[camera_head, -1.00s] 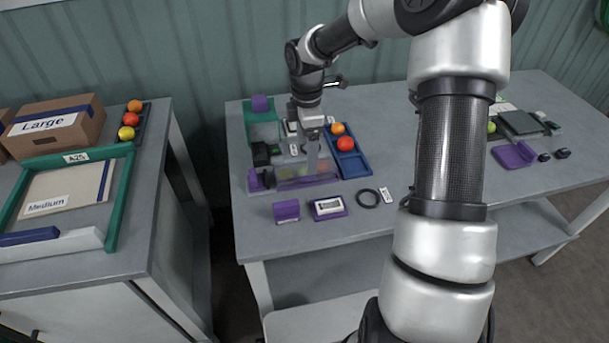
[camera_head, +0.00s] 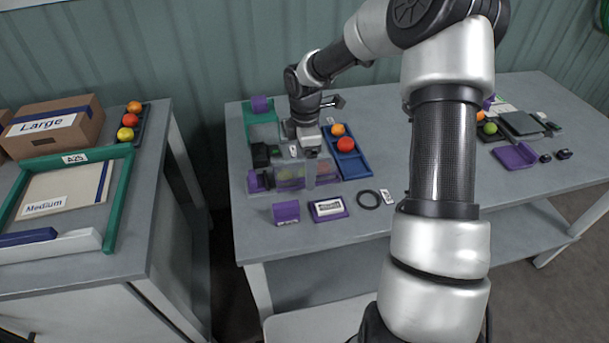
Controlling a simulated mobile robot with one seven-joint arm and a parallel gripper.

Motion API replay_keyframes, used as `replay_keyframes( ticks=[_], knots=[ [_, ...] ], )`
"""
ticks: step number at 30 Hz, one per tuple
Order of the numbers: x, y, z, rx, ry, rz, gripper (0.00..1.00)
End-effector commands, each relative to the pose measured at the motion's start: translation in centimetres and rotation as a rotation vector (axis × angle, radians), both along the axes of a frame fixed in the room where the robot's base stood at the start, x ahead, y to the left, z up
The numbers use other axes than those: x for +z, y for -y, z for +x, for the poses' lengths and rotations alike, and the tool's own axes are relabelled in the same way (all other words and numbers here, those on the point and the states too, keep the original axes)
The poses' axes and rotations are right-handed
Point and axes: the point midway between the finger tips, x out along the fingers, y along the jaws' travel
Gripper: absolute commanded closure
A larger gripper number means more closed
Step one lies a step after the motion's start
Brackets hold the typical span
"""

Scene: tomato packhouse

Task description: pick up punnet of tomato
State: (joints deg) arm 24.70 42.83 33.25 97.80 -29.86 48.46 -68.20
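The wrist hides part of the punnet's top and back. The fingers are too small and overlapped to tell whether they are open or shut on the wall.
A blue tray (camera_head: 356,168) with an orange and a red tomato stands close at the right. Purple blocks (camera_head: 286,212), a labelled purple holder (camera_head: 328,209) and a black ring (camera_head: 369,199) lie in front. A green tray (camera_head: 262,131) is behind left.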

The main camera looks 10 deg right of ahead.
Motion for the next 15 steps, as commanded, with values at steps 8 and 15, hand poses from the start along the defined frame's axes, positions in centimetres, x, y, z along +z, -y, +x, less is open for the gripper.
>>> replay_keyframes(
  ticks=[8, 15],
  knots=[
    [-0.16, 0.0, -0.02, 0.0, -0.001, 0.0, 0.19],
    [-0.15, 0.0, -0.01, 0.0, 0.0, 0.0, 0.44]
  ],
)
